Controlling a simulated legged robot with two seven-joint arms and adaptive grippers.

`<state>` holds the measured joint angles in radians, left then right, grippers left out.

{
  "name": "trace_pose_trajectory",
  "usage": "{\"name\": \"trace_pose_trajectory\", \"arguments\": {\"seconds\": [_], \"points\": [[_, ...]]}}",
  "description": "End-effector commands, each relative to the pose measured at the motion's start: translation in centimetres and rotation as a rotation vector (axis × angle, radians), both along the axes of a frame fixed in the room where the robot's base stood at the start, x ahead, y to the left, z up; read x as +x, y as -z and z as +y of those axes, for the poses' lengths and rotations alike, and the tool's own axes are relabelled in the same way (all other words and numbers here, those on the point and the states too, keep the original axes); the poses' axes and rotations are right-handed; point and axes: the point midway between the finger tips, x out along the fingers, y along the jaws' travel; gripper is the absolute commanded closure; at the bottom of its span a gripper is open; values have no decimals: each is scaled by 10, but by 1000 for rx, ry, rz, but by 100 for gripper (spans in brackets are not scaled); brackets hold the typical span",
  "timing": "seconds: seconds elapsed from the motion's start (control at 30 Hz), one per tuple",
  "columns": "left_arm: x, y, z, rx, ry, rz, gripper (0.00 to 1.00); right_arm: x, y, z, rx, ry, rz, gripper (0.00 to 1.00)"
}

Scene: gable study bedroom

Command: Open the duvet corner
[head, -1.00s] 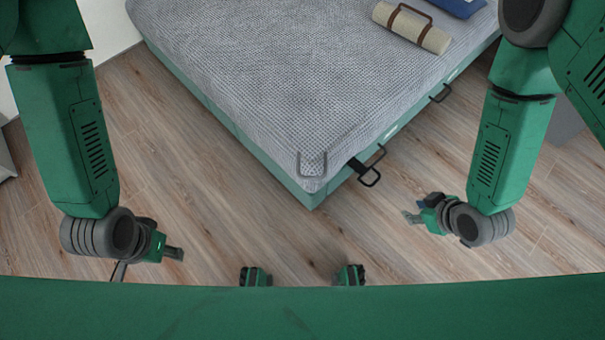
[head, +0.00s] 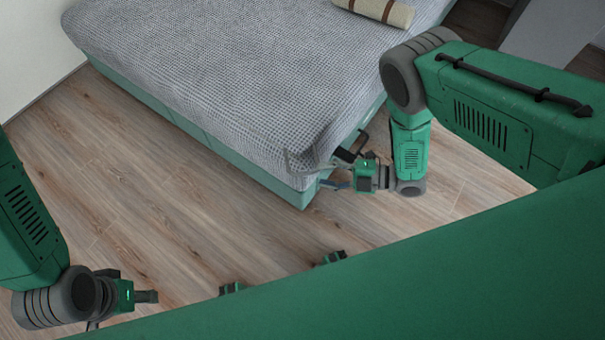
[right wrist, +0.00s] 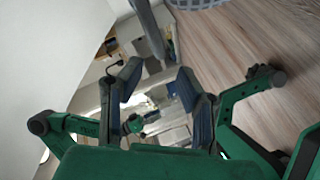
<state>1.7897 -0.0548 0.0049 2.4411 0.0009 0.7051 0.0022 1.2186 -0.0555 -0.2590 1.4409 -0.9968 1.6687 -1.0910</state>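The grey waffle-textured duvet (head: 235,75) covers the bed, and its near corner hangs at the bed's front corner. A grey loop handle (head: 298,168) is on that corner. A grey bar at the top of the right wrist view (right wrist: 150,28) looks like this loop, with a bit of duvet (right wrist: 195,3) beside it. My right gripper (head: 338,171) is just right of the loop, fingers pointing at it. In the right wrist view its two fingers (right wrist: 160,80) are apart, with nothing held between them. My left gripper (head: 150,297) is low at the left, away from the bed; its finger gap is not visible.
The green bed base (head: 215,145) shows below the duvet. A black handle (head: 352,147) sticks out from the bed side, close to my right gripper. A cream roll with brown straps (head: 382,11) lies on the bed. Wooden floor (head: 150,190) is clear left of the bed.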

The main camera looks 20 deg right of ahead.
Motion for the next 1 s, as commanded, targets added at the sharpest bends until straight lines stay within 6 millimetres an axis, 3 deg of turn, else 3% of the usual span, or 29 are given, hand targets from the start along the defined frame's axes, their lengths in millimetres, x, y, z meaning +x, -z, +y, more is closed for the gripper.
{"name": "trace_pose_trajectory", "arguments": {"seconds": [0.1, 0.3, 0.73, 0.77, 0.83, 1.0], "points": [[0, 9, 0, 0, -1, 0, 60, 11, 8, 21, 3, -1, -2, 69], [0, 16, 0, 0, 0, 0, 60, 23, 14, 43, 6, 2, 0, 69], [0, 18, 0, 0, 0, 0, 60, 27, 14, 54, 2, 2, 1, 69], [0, 18, 0, 0, 0, 0, 60, 27, 14, 54, 2, 2, 1, 76], [0, 18, 0, 0, 0, 0, 60, 27, 14, 54, 2, 3, 0, 100], [0, 18, 0, 0, -1, 0, 60, 27, 14, 53, 3, 2, 1, 100]]}}
